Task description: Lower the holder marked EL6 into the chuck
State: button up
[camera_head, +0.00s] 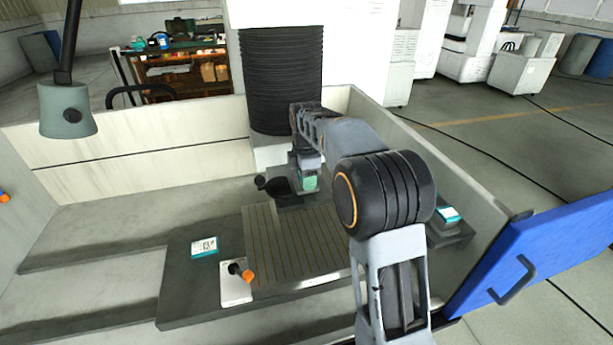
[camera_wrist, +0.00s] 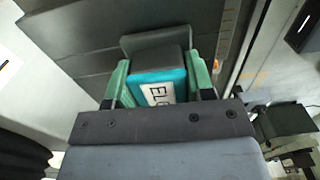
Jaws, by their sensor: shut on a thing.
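The holder (camera_wrist: 170,78) is a teal and dark grey block between the green fingers of my gripper (camera_wrist: 158,82) in the wrist view. Its white label reads "EL", with the last character cut off by my gripper's body. My gripper is shut on it. In the head view my gripper (camera_head: 308,176) points down in front of the black bellows column; the holder is mostly hidden there. A dark block with a black-knobbed lever (camera_head: 262,183) stands beside and below my gripper, perhaps the chuck. I cannot tell whether the holder touches it.
A slatted grey plate (camera_head: 295,240) lies in front. A white and teal labelled block (camera_head: 204,247) sits left, another (camera_head: 448,214) right. A white plate (camera_head: 236,292) carries a black and orange knob. Tank walls (camera_head: 140,135) enclose the area; a blue door (camera_head: 540,255) stands right.

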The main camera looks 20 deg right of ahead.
jog(key=o, duration=1.3)
notch_tip(320, 180, up, 14)
jog(key=shift+f+p, duration=0.1)
jog(key=shift+p, duration=0.2)
